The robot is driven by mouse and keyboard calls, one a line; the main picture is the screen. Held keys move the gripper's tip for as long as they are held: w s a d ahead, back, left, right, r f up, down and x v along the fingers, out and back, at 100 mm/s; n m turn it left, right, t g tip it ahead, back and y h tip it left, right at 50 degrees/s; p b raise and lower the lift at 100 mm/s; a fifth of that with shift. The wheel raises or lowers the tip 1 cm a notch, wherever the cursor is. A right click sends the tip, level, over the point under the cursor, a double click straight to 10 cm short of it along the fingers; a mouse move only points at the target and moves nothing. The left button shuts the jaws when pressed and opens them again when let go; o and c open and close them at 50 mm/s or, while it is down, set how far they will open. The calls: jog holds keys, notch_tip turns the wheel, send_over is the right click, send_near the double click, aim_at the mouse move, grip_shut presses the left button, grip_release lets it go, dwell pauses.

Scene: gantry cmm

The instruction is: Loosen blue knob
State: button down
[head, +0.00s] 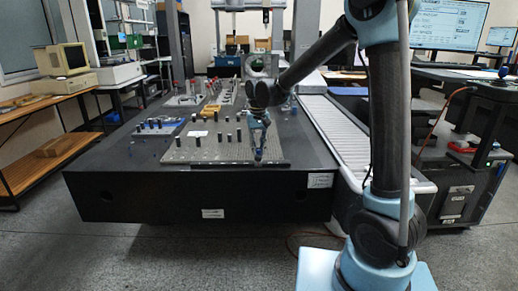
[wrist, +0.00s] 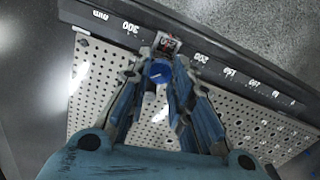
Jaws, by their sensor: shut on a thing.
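The blue knob (wrist: 158,71) shows in the wrist view between the two fingers of my gripper (wrist: 160,80). It has a pale mark on its face and sits by a small metal block (wrist: 167,43) at the edge of the perforated plate. My gripper is shut on the knob, with a finger on either side. In the head view my gripper (head: 259,155) reaches down to the front edge of the plate. The knob is too small and too covered there to make out clearly.
The perforated plate (head: 185,152) lies on the dark granite table and carries several dark posts. A dark ruler bar (wrist: 225,62) with white numbers runs along its edge. A blue fixture plate (head: 155,127) lies behind left. A pale ribbed cover (head: 330,135) runs along the right.

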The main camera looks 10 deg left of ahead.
aim_at(258, 150)
jog(key=c, duration=1.4)
grip_release()
jog(key=shift+r, duration=0.1)
notch_tip(258, 150, up, 12)
jog(key=shift+w+f, duration=0.1)
